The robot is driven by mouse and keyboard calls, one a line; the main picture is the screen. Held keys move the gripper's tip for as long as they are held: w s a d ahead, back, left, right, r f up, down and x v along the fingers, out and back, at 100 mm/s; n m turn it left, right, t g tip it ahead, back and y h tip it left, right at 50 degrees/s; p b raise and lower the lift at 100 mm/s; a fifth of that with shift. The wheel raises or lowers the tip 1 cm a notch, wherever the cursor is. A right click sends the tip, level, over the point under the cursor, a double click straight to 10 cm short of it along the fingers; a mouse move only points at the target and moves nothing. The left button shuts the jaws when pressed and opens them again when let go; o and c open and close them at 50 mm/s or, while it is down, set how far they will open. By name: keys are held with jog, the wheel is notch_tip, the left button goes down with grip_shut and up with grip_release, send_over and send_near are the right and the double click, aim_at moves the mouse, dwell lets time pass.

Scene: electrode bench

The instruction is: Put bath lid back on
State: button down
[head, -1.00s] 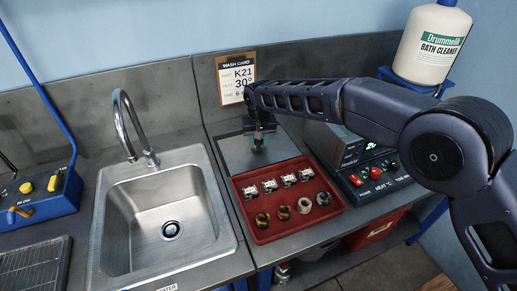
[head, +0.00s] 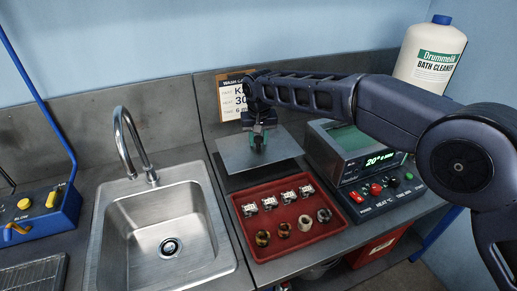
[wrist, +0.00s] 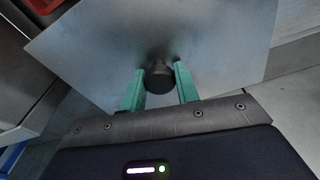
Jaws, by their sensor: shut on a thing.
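The bath lid (head: 235,155) is a flat grey metal plate with a dark knob (wrist: 159,78). My gripper (head: 258,139) is shut on this knob and holds the lid roughly level, a little above the bench behind the red tray. In the wrist view the green fingertips (wrist: 160,82) stand on both sides of the knob, and the plate (wrist: 100,50) spreads out beyond them. The bath (head: 350,138) is a grey box to the right of the lid, with an uncovered greenish top and a lit display reading about 20°. My forearm passes over its back edge and hides part of it.
The red tray (head: 288,247) holds several small metal parts and rings, in front of the lid. A sink (head: 130,255) with a tall tap (head: 122,130) is to the left. A wash card (head: 231,98) leans behind. A control box (head: 385,192) fronts the bath; a cleaner bottle (head: 430,55) stands behind.

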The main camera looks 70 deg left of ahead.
aim_at(258, 137)
jog(key=shift+r, duration=2.5)
jog(key=shift+w+r, duration=0.1)
jog(key=w+d+r, duration=0.1)
jog(key=w+r, duration=0.1)
jog(key=w, duration=0.4)
jog(key=w+d+r, duration=0.2)
jog(key=w, duration=0.4)
jog(key=w+d+r, duration=0.1)
jog(key=w+r, duration=0.2)
jog(key=w, duration=0.3)
jog(key=shift+d, duration=0.25)
jog(key=w+d+r, duration=0.1)
jog(key=w+d, duration=0.3)
jog(key=w, duration=0.3)
jog(key=w+d+r, duration=0.1)
jog(key=w+d, duration=0.2)
jog(key=w, duration=0.5)
notch_tip(258, 137, down, 6)
jog(key=shift+s+d+f, duration=0.1)
jog(key=shift+f, duration=0.55)
